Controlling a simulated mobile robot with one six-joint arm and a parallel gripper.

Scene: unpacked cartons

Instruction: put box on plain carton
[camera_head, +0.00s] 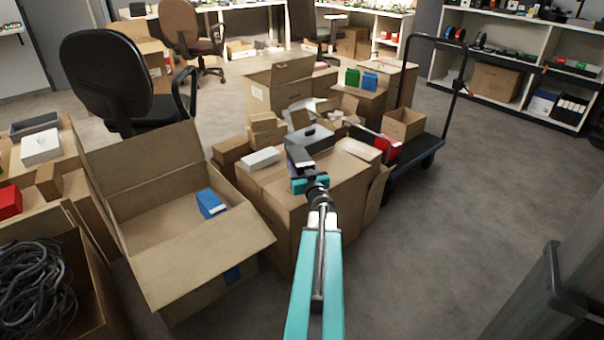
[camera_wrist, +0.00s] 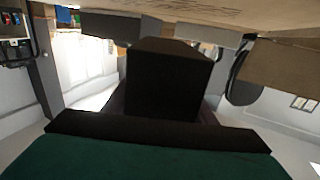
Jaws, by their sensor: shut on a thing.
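A dark box (camera_head: 298,158) is held at the end of my arm in the head view. In the wrist view the same box (camera_wrist: 168,82) looks black and fills the middle between the fingers. My gripper (camera_head: 306,180) is shut on it, over the large plain brown carton (camera_head: 277,220). I cannot tell whether the box touches the carton's top. My gripper and arm hide part of that top. A white box (camera_head: 261,159) lies on the carton's left rear part.
An open carton (camera_head: 160,232) with a blue box (camera_head: 211,203) inside stands at the left, its flaps spread. Small boxes and open cartons crowd behind. A trolley (camera_head: 428,150) stands at the right.

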